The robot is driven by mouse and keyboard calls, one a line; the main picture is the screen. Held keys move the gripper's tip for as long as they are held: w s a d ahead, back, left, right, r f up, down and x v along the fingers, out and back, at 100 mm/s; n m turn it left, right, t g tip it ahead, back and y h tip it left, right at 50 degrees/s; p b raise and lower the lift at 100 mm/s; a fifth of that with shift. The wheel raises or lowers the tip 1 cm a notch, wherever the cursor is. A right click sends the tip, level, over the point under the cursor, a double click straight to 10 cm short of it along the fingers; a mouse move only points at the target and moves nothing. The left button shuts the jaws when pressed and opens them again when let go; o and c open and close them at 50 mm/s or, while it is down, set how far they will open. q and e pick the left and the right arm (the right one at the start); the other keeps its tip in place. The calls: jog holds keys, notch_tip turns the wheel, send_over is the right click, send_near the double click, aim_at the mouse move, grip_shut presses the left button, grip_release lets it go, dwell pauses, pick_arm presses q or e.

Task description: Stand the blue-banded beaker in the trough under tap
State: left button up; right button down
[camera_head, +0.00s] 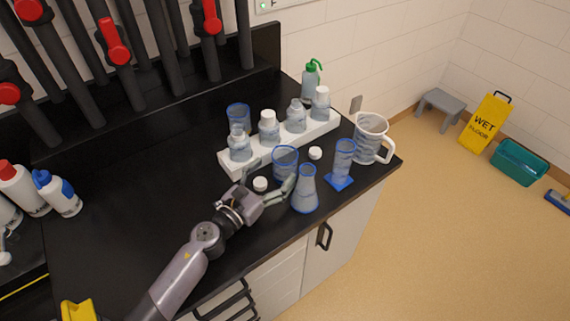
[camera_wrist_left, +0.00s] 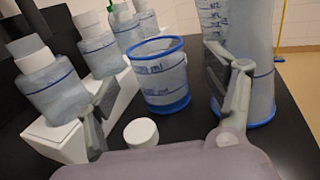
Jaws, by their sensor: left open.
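A clear beaker with blue bands (camera_head: 285,158) stands upright on the black counter in front of the white rack. It also shows in the left wrist view (camera_wrist_left: 161,78), just ahead and between the finger lines. My left gripper (camera_head: 270,178) is open, its fingers spread on the near side of this beaker; nothing is held. A second blue-rimmed clear vessel (camera_head: 238,114) stands behind the rack. Black taps with red handles (camera_head: 116,45) line the back left. I cannot clearly make out the trough under them. My right gripper is not in view.
The white rack (camera_head: 229,165) holds several capped bottles. A conical flask (camera_head: 306,192) stands close to my right finger, with a cylinder (camera_head: 343,160) and jug (camera_head: 370,137) beyond. White caps (camera_head: 260,184) lie nearby. The counter's left middle (camera_head: 130,170) is clear.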

aim_at(292, 151)
pick_arm(q)
jog(key=shift+r+x, duration=0.1)
jog(key=shift+x, duration=1.45)
jog(key=shift+r+x, duration=0.15)
jog(key=shift+x, duration=1.45)
jog(key=shift+a, duration=0.2)
jog(key=shift+c, duration=0.8)
jog(key=c, duration=1)
jog(key=shift+r, duration=0.1)
